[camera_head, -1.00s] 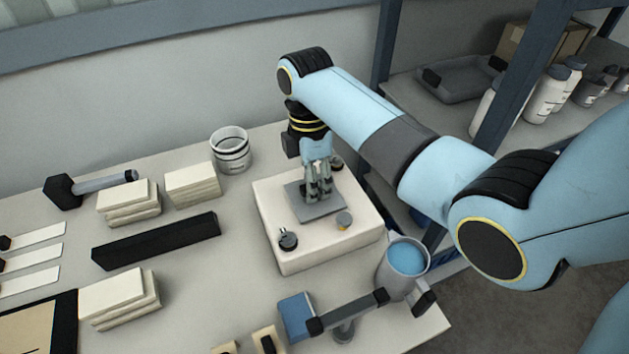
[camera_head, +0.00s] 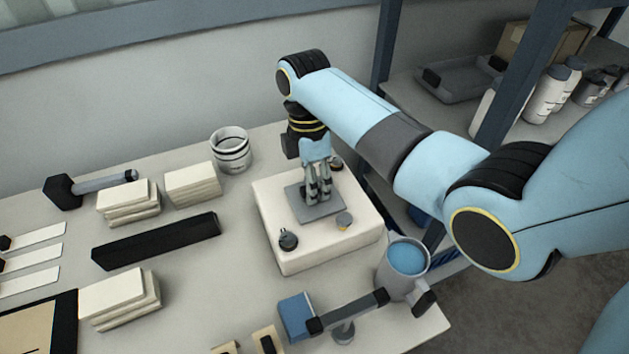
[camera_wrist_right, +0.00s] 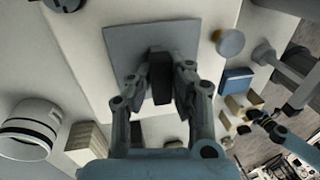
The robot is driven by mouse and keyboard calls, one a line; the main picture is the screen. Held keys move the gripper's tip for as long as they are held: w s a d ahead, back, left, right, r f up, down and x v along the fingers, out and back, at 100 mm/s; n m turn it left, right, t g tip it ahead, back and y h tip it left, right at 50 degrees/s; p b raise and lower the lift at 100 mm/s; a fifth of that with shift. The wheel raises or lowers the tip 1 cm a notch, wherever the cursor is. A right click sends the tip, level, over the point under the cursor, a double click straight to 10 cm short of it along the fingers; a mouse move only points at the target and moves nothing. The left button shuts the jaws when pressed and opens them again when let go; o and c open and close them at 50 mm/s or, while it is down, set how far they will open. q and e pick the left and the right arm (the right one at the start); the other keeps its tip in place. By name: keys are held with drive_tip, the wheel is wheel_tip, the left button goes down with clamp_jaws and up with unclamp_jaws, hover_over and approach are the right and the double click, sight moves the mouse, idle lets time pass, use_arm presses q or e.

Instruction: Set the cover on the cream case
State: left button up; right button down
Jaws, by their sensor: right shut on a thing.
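The cream case (camera_head: 310,256) stands on the table near its right end, with several small knobs on its top. The cover, a grey square plate (camera_head: 322,211), is over the middle of the case top. I cannot tell whether it touches the case all round. My right gripper (camera_head: 318,196) points down, shut on the cover's dark upright grip, which shows between the fingers in the right wrist view (camera_wrist_right: 161,78). The plate (camera_wrist_right: 127,42) looks flat there, with the case top around it.
A grey mug (camera_head: 405,277) with blue contents stands close to the case's right front corner. A blue block (camera_head: 296,314) and a dark-handled tool (camera_head: 350,311) lie in front. A white bucket (camera_head: 231,150) stands behind left. A black bar (camera_head: 155,241) and stacked cream blocks (camera_head: 120,298) are left.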

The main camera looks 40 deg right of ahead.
idle(0.4)
drive_tip(key=c, duration=1.2)
unclamp_jaws()
drive_tip(key=shift+f, duration=0.15)
drive_tip(key=r, duration=0.5)
drive_tip(key=w+r, duration=0.1)
drive_tip(key=r, duration=0.1)
drive_tip(key=shift+w+d+r, duration=0.1)
drive_tip(key=shift+d+r, duration=0.05)
drive_tip(key=shift+r, duration=0.05)
